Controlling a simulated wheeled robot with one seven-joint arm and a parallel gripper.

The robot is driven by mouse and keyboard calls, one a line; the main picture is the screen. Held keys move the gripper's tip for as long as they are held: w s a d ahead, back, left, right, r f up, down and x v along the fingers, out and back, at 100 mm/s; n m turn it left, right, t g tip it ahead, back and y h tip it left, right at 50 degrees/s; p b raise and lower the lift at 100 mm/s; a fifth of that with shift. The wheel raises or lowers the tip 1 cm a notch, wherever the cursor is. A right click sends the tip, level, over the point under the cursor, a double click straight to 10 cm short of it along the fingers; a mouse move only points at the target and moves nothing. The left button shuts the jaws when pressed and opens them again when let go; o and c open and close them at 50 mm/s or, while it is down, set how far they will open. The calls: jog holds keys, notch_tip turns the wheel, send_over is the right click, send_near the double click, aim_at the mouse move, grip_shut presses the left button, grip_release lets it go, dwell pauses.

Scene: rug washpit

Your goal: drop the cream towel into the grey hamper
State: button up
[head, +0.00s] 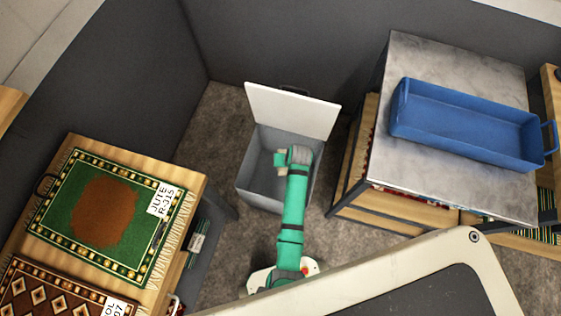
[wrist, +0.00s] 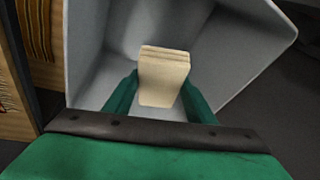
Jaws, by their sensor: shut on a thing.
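The grey hamper (head: 244,183) stands on the floor between the two tables, with its white lid (head: 293,110) raised at the back. My gripper (head: 281,160) is over the hamper's opening in the head view. In the wrist view my gripper (wrist: 160,92) is shut on the folded cream towel (wrist: 163,75), one green finger on each side. The grey hamper's inside (wrist: 110,50) shows around and beyond the towel.
A wooden table with a green rug (head: 130,190) and a brown patterned rug (head: 50,295) is at left. A grey-topped table (head: 440,60) with a blue tray (head: 465,120) is at right. Dark walls stand behind the hamper. Some floor is clear left of the hamper.

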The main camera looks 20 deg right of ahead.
jog(key=o, duration=1)
jog(key=v, duration=1)
jog(key=shift+r, duration=0.35)
